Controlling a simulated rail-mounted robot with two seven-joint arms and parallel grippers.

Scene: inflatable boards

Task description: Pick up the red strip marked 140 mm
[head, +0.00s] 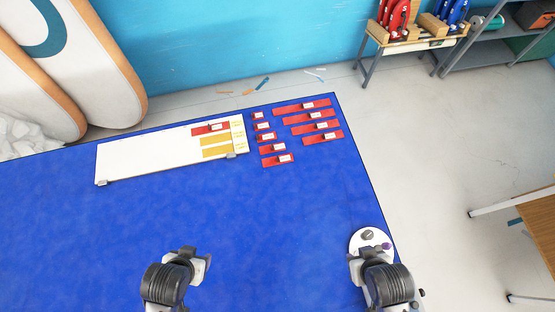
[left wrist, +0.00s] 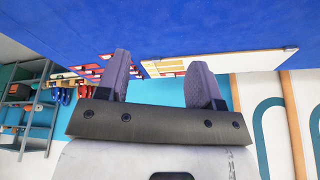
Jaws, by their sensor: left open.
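Several red strips of differing length, each with a small white label, lie flat on the blue mat (head: 120,230) in two columns. The left column has short strips, such as one (head: 267,161) at its near end; the right column has longer ones, such as one (head: 290,108) at its far end. Another red strip (head: 198,131) lies on the white board. The label numbers are too small to read, so I cannot tell which is 140 mm. My left gripper (head: 196,254) is open and empty near the front, well short of the strips; it also shows in the left wrist view (left wrist: 160,75). My right gripper (head: 370,254) is at front right.
The white board (head: 135,160) carries yellow strips (head: 215,141) and has grey clamps at its near edge. A white round dish (head: 357,240) with small items sits by my right gripper. Blue mat between my grippers and the strips is clear. A rack and shelf stand behind.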

